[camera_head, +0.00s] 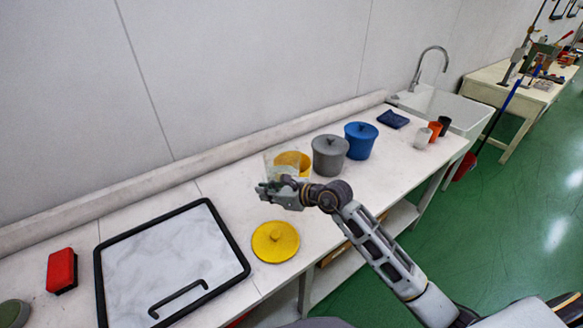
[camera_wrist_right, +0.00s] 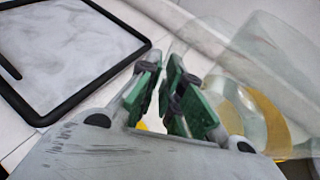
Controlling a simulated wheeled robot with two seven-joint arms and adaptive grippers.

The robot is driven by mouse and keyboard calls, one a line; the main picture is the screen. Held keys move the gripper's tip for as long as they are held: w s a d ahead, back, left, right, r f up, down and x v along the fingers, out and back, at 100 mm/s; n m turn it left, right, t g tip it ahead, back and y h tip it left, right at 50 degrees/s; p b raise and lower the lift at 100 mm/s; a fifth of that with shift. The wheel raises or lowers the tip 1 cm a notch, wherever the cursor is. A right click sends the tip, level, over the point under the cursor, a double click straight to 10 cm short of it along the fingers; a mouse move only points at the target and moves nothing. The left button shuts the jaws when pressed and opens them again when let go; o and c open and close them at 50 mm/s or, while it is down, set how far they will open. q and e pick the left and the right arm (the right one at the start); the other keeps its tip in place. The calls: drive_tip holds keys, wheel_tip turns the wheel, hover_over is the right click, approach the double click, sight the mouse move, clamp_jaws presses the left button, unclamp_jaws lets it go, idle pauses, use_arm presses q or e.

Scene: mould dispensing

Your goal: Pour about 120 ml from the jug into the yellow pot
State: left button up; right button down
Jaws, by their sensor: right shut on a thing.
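The clear jug (camera_head: 277,160) is at my right gripper (camera_head: 268,190), beside and partly in front of the open yellow pot (camera_head: 305,161). In the right wrist view the transparent jug (camera_wrist_right: 265,45) fills the upper right, and the yellow pot (camera_wrist_right: 267,115) shows behind it. My right gripper (camera_wrist_right: 165,85) is shut on the jug; the grip point is hard to make out. The jug's exact tilt and any liquid in it are unclear. The yellow lid (camera_head: 275,241) lies on the bench in front of the pot. My left gripper is out of view.
A grey lidded pot (camera_head: 330,156) and a blue lidded pot (camera_head: 360,141) stand right of the yellow pot. Beyond are a blue cloth (camera_head: 393,119), several small cups and a sink (camera_head: 450,108). A black-framed tray (camera_head: 243,262) and a red block (camera_head: 61,270) lie left.

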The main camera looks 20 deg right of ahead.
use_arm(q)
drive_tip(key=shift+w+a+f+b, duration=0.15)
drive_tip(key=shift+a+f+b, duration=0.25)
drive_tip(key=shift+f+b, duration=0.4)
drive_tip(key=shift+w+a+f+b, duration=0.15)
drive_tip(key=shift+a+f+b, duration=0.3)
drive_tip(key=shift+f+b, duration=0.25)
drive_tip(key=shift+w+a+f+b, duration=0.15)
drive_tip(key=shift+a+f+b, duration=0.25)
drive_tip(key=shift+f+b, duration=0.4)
use_arm(e)
drive_tip(key=shift+w+a+f+m+t+h, duration=0.25)
drive_tip(key=shift+w+a+f+m+h, duration=0.25)
drive_tip(key=shift+a+f, duration=1.05)
drive_tip(key=shift+w+a+f+m+t+h, duration=0.25)
drive_tip(key=shift+w+a+f, duration=0.4)
drive_tip(key=shift+a+f, duration=0.95)
drive_tip(key=shift+w+a+f+m+t+h, duration=0.4)
drive_tip(key=shift+a+f, duration=0.65)
drive_tip(key=shift+f, duration=0.95)
drive_tip(key=shift+w+r, duration=0.1)
drive_tip(key=shift+w, duration=0.05)
